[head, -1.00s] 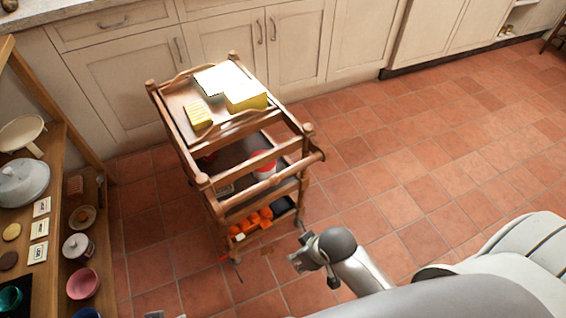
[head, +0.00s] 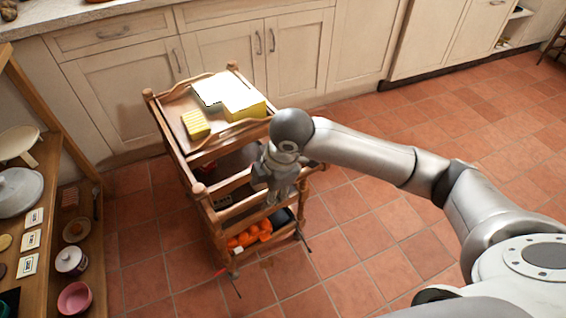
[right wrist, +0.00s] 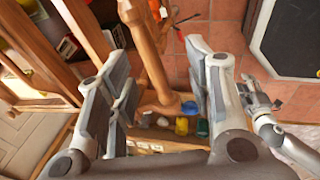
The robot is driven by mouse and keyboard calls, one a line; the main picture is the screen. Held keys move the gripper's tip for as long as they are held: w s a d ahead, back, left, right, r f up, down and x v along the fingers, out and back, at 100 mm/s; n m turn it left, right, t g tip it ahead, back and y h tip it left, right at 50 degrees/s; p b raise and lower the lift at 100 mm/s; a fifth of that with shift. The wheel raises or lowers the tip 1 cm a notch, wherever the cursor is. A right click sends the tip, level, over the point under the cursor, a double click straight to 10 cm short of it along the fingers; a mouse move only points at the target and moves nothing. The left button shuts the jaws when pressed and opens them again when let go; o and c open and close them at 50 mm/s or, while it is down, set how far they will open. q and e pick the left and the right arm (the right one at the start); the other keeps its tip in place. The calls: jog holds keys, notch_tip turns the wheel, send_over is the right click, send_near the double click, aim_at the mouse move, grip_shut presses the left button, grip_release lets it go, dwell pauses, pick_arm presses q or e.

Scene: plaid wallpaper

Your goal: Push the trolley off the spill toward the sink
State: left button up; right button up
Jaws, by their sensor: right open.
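The wooden trolley (head: 182,108) stands upright on the tiled floor against the cabinets, with yellow and white boxes on its top tray and orange items on its bottom shelf. My right gripper (head: 274,184) is at its near right side, over the handle end. In the right wrist view, a wooden bar of the trolley (right wrist: 148,60) lies between the open fingers of the right gripper (right wrist: 158,100); contact cannot be judged. A small grey gripper (right wrist: 262,103), likely my left, shows at the right of that view; its jaws are unclear. No spill or sink is clearly visible.
A wooden shelf unit (head: 62,165) with pots, cards and a pink bowl (head: 75,298) stands close on the left. Cabinets (head: 225,55) run along the back. The tiled floor (head: 370,225) right of the trolley is free apart from my arm.

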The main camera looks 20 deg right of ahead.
pick_arm(q)
notch_tip(320, 180, down, 4)
jog(key=s, duration=0.3)
pick_arm(e)
jog(key=w+d+r+n+h, duration=0.1)
jog(key=w+d+r, duration=0.2)
jog(key=d, duration=0.2)
jog(key=b+x, duration=0.1)
jog(key=x, duration=0.3)
jog(key=b+x, duration=0.1)
jog(key=x, duration=0.4)
jog(key=shift+s, duration=0.25)
pick_arm(q)
jog(key=w+r, duration=0.5)
jog(key=r, duration=0.1)
jog(key=shift+d+r, duration=0.15)
jog(key=shift+r, duration=0.15)
pick_arm(e)
jog(key=shift+x, duration=0.75)
pick_arm(q)
jog(key=shift+w, duration=0.1)
